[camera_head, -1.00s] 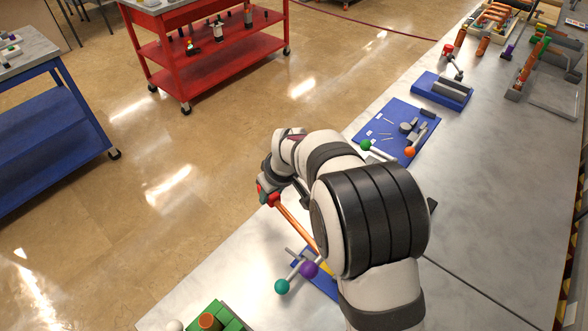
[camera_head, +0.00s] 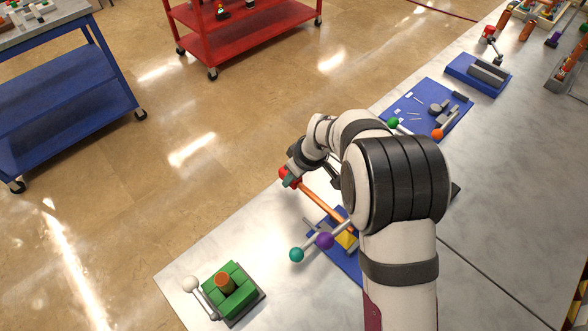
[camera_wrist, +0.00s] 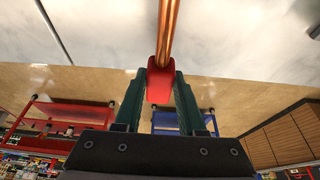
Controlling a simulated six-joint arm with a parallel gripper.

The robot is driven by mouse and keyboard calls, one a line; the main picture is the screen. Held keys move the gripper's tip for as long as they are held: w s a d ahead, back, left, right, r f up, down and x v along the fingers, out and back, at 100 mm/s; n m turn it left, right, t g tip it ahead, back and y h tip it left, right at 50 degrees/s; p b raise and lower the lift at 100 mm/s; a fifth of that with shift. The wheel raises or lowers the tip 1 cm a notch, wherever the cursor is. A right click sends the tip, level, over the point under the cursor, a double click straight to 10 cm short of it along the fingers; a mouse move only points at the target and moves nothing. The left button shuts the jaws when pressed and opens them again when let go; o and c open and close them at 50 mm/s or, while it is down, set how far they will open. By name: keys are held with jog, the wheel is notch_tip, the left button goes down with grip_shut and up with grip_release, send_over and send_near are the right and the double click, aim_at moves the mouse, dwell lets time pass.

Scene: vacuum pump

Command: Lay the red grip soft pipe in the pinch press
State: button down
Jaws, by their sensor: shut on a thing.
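The soft pipe is a copper-orange rod (camera_head: 323,203) with a red grip (camera_head: 285,174) at one end; the wrist view shows the rod (camera_wrist: 168,30) and the red grip (camera_wrist: 160,82). My gripper (camera_wrist: 160,88) is shut on the red grip, one green finger on each side. In the head view my gripper (camera_head: 291,179) is beyond the table's edge, and the pipe slants down toward a blue-based fixture with a yellow block (camera_head: 346,240), a teal ball (camera_head: 296,255) and a purple ball (camera_head: 325,240). My arm hides part of this fixture. I cannot tell which fixture is the pinch press.
A green block fixture (camera_head: 239,297) with a white-ball lever (camera_head: 190,284) stands at the front left. A blue board (camera_head: 425,95) with small parts and ball levers lies behind my arm. A blue stand (camera_head: 478,75) is further back. Bare table lies between them.

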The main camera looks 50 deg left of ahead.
aim_at(294, 195)
jog(key=shift+f, duration=2.5)
jog(key=shift+c, duration=2.1)
grip_release()
jog(key=shift+r, duration=0.1)
jog(key=v, duration=1.5)
jog(key=shift+r, duration=0.25)
jog(key=shift+d, duration=0.1)
